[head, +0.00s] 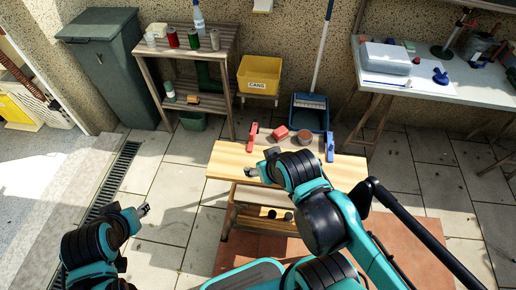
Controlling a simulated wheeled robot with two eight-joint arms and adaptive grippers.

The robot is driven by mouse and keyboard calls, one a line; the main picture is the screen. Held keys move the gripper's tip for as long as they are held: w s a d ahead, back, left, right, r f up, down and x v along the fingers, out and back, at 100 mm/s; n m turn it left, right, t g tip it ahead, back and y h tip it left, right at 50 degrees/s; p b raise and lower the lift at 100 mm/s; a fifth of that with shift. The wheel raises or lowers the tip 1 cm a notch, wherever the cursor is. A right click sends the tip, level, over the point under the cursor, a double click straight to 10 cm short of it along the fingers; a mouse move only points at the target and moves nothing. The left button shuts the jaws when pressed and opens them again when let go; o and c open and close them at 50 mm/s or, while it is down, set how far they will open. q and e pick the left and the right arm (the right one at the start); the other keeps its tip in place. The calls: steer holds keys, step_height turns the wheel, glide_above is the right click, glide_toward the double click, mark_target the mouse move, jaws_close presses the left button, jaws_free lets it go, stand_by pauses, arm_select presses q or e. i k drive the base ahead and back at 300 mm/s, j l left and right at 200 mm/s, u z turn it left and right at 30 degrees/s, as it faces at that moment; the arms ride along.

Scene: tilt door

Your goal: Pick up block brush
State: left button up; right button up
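I cannot surely tell which object is the block brush. A small red block-shaped object (281,132) lies on the wooden workbench (228,160), between a red clamp-like tool (252,137) and a reddish round pot (305,137). A small orange-brown block (193,99) lies on the lower shelf of the wooden rack at the back left. My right gripper (251,172) is over the left part of the bench, nearer to me than the red object and apart from it. My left gripper (143,210) is over the paving left of the bench. Both look empty; their finger openings are too small to judge.
A blue tool (330,147) stands at the bench's right side. A wooden rack (155,70) with cans, a yellow bin (258,75), a blue dustpan (310,112) and a white table (440,88) line the wall. The paving left of the bench is clear.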

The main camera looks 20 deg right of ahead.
mark_target(279, 134)
steer(key=i+l+z, duration=0.1)
steer(key=z, duration=0.25)
steer(key=i+z, duration=0.15)
steer(key=z, duration=0.2)
steer(key=i+l+z, duration=0.1)
steer(key=z, duration=0.25)
